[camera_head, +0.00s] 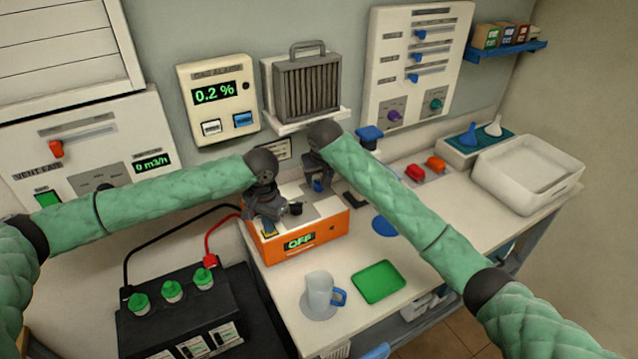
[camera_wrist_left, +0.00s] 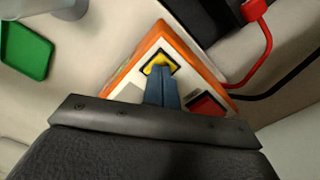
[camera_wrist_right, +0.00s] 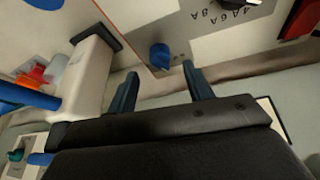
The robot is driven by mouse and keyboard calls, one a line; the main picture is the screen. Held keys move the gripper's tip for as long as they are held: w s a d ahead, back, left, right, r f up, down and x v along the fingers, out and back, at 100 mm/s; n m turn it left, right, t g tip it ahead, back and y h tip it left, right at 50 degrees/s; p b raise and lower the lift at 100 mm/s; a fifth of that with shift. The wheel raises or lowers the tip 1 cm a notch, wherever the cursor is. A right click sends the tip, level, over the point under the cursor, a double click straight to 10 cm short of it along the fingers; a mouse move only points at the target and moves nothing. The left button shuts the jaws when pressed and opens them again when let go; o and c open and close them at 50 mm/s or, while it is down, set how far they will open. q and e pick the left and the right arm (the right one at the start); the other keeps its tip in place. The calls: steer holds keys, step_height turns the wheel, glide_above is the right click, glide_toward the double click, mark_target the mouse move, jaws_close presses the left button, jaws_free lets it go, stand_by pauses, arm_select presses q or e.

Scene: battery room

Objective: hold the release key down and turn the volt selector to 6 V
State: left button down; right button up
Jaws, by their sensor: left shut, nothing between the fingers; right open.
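The orange charger (camera_head: 333,228) stands on the bench with its front display (camera_head: 299,242) reading OFF. My left gripper (camera_wrist_left: 160,70) is shut and empty, its fingertips at the yellow key (camera_wrist_left: 157,60) in the left wrist view. The tips cover part of that key, and I cannot tell whether it is pressed down. A blue knob (camera_wrist_right: 160,57) on the charger's top shows in the right wrist view; it also shows in the head view (camera_head: 318,186). My right gripper (camera_wrist_right: 161,74) is open, with the knob just beyond and between its fingertips. The knob's volt markings are not readable.
A black knob (camera_wrist_right: 258,6) with amp markings and a red key (camera_wrist_left: 207,105) share the charger's top. A black battery (camera_head: 185,312) with green caps and cables stands left. A jug (camera_head: 319,290) and a green tray (camera_head: 378,281) lie in front. A wall shelf holds a grey heater-like unit (camera_head: 308,85).

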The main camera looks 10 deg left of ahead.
mark_target(319, 183)
steer(key=shift+x, duration=2.5)
steer(key=shift+c, duration=0.4)
steer(key=c, duration=0.9)
steer(key=shift+w+d+n+g+y, duration=0.15)
steer(key=shift+n+y, duration=0.25)
steer(key=shift+n, duration=0.7)
steer(key=shift+s+n+g+y, duration=0.1)
steer(key=shift+n+g+y, duration=0.25)
steer(key=shift+n, duration=0.75)
steer(key=o, duration=1)
